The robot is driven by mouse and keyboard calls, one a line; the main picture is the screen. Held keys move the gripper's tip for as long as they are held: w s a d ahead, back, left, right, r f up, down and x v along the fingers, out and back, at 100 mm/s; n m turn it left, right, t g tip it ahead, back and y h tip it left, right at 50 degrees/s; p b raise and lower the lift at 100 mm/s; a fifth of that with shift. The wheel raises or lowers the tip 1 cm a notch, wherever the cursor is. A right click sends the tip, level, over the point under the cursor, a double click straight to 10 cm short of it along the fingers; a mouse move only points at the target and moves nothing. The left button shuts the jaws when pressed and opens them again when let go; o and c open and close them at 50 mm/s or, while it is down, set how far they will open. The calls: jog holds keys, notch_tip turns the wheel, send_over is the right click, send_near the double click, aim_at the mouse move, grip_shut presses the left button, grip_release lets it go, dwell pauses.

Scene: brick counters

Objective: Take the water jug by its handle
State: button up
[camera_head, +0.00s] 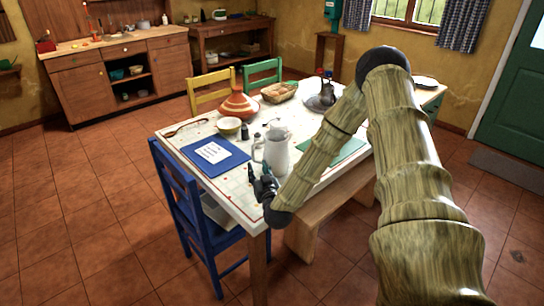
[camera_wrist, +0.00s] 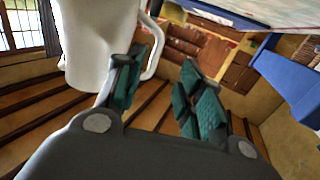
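The white water jug (camera_head: 279,159) stands upright near the front corner of the table. Its looped handle (camera_head: 256,149) is on the left side in the head view. My gripper (camera_head: 260,177) is low beside the jug, at the table's front edge, just below the handle. In the wrist view, the jug body (camera_wrist: 97,40) fills the upper left. My gripper (camera_wrist: 162,65) is open, with its two green-padded fingers apart. The left finger overlaps the gap between body and handle, and the handle (camera_wrist: 158,45) shows between the fingers. I cannot tell whether they touch.
The table (camera_head: 224,182) holds a blue mat (camera_head: 215,154), a dark bottle (camera_head: 245,132), a bowl (camera_head: 229,125), an orange tagine (camera_head: 238,104), a basket (camera_head: 279,92) and a metal kettle (camera_head: 322,97). A blue chair (camera_head: 175,185) stands left, a bench (camera_head: 325,205) right.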

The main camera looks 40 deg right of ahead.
aim_at(253, 155)
jog(key=x, duration=0.4)
jog(key=shift+w+d+p, duration=0.2)
jog(key=shift+d+p, duration=0.15)
jog(key=shift+w+d+r+p, duration=0.2)
jog(key=shift+w+p, duration=0.1)
jog(key=shift+w, duration=0.25)
jog(key=shift+p+x, duration=0.55)
jog(key=shift+x, duration=1.55)
grip_shut()
